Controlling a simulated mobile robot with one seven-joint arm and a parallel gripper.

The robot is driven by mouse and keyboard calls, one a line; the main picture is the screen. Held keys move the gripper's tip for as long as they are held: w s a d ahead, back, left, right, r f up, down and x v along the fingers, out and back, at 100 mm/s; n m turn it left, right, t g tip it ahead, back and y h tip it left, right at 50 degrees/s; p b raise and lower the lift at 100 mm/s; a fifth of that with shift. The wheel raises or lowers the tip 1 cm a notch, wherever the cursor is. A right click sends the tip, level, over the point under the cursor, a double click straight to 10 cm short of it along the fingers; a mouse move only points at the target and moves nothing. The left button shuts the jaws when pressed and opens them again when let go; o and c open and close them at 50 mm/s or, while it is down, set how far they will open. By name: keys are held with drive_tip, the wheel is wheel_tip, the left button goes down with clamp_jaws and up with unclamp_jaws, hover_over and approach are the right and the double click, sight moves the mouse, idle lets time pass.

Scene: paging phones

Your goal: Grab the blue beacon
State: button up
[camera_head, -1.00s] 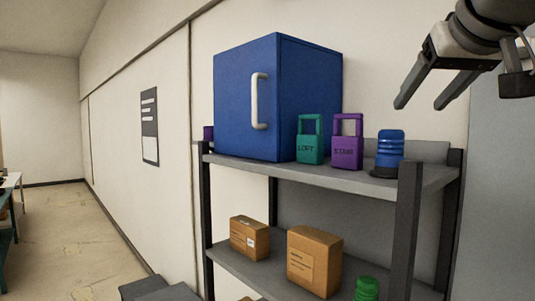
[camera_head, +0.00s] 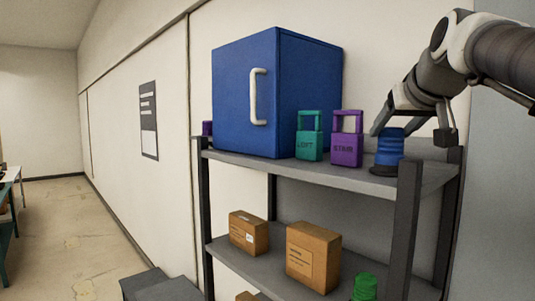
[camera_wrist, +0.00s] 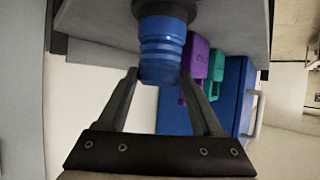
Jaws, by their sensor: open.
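The blue beacon (camera_head: 389,148), a ribbed blue cylinder on a dark base, stands upright at the right end of the top shelf (camera_head: 300,166). My gripper (camera_head: 390,131) is at the beacon's top, its fingers partly hidden behind or beside it in the head view. In the wrist view the beacon (camera_wrist: 161,48) lies between and just beyond the two open fingertips (camera_wrist: 160,76). The fingers look apart and hold nothing. I cannot tell whether either finger touches the beacon.
A purple padlock-shaped block (camera_head: 346,150) and a teal one (camera_head: 309,146) stand left of the beacon, near a large blue box (camera_head: 255,100) with a white handle. Cardboard boxes (camera_head: 313,255) and a green cylinder (camera_head: 365,288) are below. A shelf post (camera_head: 407,215) rises in front.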

sight(386, 138)
drive_tip(key=p+x, duration=0.1)
drive_tip(key=x, duration=0.4)
drive_tip(key=shift+s+d, duration=0.1)
clamp_jaws()
